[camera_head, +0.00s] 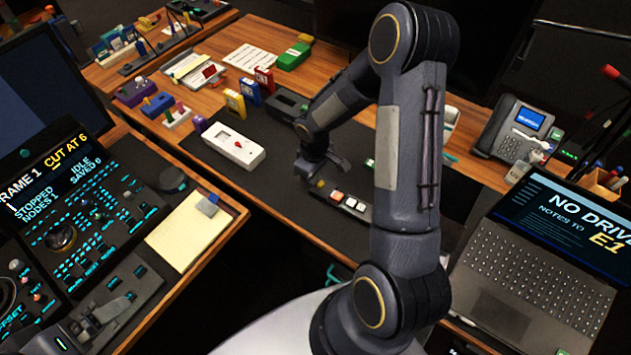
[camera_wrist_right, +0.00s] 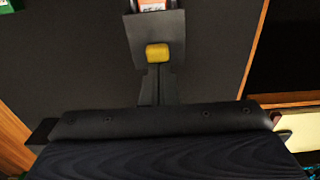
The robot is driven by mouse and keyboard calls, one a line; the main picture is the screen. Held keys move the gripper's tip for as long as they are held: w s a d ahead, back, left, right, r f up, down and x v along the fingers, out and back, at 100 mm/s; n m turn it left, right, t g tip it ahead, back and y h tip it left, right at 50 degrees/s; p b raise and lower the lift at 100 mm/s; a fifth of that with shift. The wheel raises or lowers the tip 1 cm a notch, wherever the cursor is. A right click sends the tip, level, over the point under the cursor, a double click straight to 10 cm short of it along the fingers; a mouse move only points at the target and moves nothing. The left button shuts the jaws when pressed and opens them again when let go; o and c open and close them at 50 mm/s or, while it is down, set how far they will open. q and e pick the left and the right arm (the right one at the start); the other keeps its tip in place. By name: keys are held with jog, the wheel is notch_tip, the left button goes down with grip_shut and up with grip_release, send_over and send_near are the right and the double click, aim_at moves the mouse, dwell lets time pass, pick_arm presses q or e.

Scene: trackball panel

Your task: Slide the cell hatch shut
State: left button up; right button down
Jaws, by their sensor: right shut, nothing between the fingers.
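I cannot pick out the cell hatch for certain in either view. A white device (camera_head: 233,145) with a red mark and a small window lies on the dark desk mat. A narrow dark key strip (camera_head: 344,204) with small coloured keys lies to its right. My right gripper (camera_head: 314,177) is low over the mat at the far end of this strip, shut and empty. In the right wrist view its fingers (camera_wrist_right: 157,78) point at a yellow key (camera_wrist_right: 157,52); I cannot tell whether they touch it. My left gripper is not in view.
A dark box (camera_head: 288,103) stands behind my right gripper. Red, blue and yellow boxes (camera_head: 249,91) stand at the mat's far edge. A laptop (camera_head: 545,262) and a desk phone (camera_head: 512,128) are at the right. A notepad (camera_head: 186,232) and console are at the left.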

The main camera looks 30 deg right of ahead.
aim_at(327, 191)
jog(key=shift+g, duration=0.3)
jog(key=shift+s+d+f, duration=0.2)
jog(key=shift+s+d, duration=0.05)
jog(key=shift+s, duration=0.4)
jog(key=shift+s+d+f, duration=0.2)
jog(key=shift+s, duration=0.5)
jog(key=shift+s+d+f, duration=0.2)
jog(key=shift+s+d, duration=0.05)
jog(key=shift+s, duration=0.4)
jog(key=shift+s+r, duration=0.1)
jog(key=shift+s, duration=0.1)
jog(key=shift+w+d+r+p, duration=0.1)
jog(key=shift+w+r+p, duration=0.15)
jog(key=shift+r, duration=0.2)
jog(key=shift+w+r+p, duration=0.15)
jog(key=shift+r+p, duration=0.15)
jog(key=shift+r, duration=0.1)
jog(key=shift+w+a+r+p, duration=0.1)
jog(key=shift+w+r+p, duration=0.15)
jog(key=shift+r+p, duration=0.75)
jog(key=shift+w+a+r+p, duration=0.15)
jog(key=shift+r+p, duration=0.3)
jog(key=shift+r, duration=0.9)
jog(key=shift+w, duration=0.1)
